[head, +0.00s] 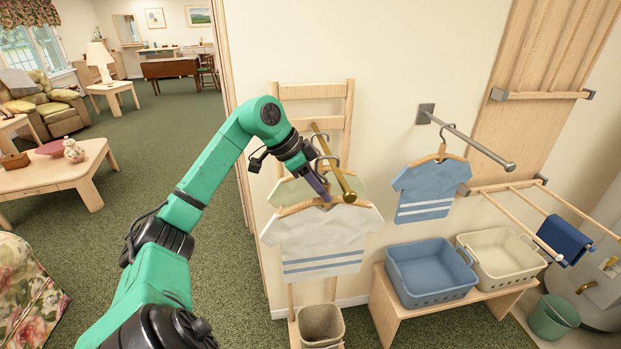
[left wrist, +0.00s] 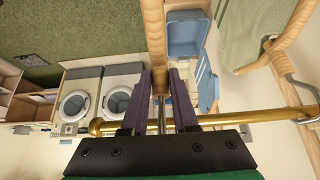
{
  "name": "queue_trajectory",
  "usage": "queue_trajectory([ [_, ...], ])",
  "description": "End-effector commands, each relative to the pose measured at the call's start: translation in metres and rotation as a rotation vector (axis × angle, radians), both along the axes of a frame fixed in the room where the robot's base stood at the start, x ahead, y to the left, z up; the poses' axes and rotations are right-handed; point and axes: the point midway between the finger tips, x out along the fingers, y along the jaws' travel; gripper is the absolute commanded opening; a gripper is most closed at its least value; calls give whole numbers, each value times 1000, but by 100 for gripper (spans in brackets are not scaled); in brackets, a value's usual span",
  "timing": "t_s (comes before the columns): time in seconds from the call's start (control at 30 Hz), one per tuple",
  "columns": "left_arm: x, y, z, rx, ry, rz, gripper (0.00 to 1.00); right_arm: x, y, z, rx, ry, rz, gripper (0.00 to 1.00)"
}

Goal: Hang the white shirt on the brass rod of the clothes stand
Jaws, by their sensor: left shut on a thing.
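The white shirt (head: 325,245) with blue stripes hangs from a wooden hanger, upright, at the clothes stand (head: 347,100). My left gripper (head: 322,190) is shut on the hanger just below its metal hook; the left wrist view shows the hanger neck between the purple fingers (left wrist: 160,88). The brass rod (head: 346,186) sticks out from the stand beside the gripper. In the left wrist view the rod (left wrist: 240,119) crosses close to the hook's shank. I cannot tell whether the hook rests on the rod. My right gripper is not in view.
A pale green shirt (head: 290,190) hangs behind the white one. A blue shirt (head: 426,190) hangs on a steel rod (head: 470,140) to the right. Blue (head: 432,290) and cream (head: 505,270) baskets stand on a bench below. A bin (head: 320,325) is under the white shirt.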

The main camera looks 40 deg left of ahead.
Motion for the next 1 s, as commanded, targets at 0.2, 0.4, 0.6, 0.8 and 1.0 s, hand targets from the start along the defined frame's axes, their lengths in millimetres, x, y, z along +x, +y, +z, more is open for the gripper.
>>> queue_trajectory([
  [0.2,16,-12,7,-3,-3,-1,0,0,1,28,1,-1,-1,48],
  [0.4,21,-15,-18,0,-1,-2,0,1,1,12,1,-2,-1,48],
  [0.6,20,-14,-27,1,-1,-2,0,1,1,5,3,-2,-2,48],
  [0.8,20,-14,-27,0,-1,-2,0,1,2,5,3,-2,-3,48],
  [1.0,20,-14,-26,0,-1,-1,62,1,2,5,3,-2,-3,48],
])
